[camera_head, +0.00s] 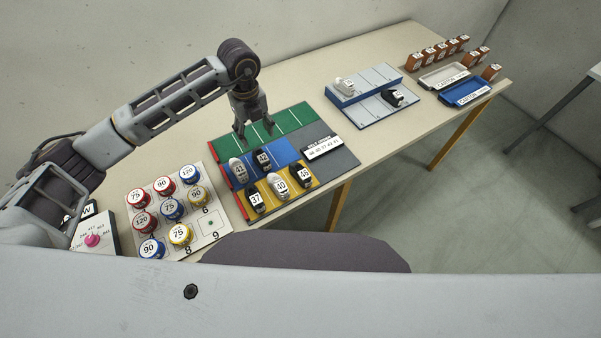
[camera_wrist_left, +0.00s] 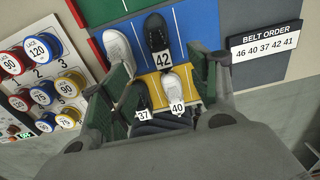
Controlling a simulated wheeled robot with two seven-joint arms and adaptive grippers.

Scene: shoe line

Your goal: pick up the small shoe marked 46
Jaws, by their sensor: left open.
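The small dark shoe marked 46 (camera_head: 303,175) stands on the yellow strip of the coloured board (camera_head: 345,160), at its right end in the head view. To its left on the same strip are a white shoe marked 40 (camera_head: 279,185) and a dark shoe marked 37 (camera_head: 256,200). I cannot make out shoe 46 in the left wrist view. My left gripper (camera_head: 257,131) is open and empty above the green and blue strips, behind the shoes and apart from them. My right gripper is not in view.
A light shoe marked 41 (camera_head: 239,170) and a dark shoe marked 42 (camera_head: 264,160) stand on the blue strip. A belt order sign (camera_wrist_left: 264,42) reads 46 40 37 42 41.

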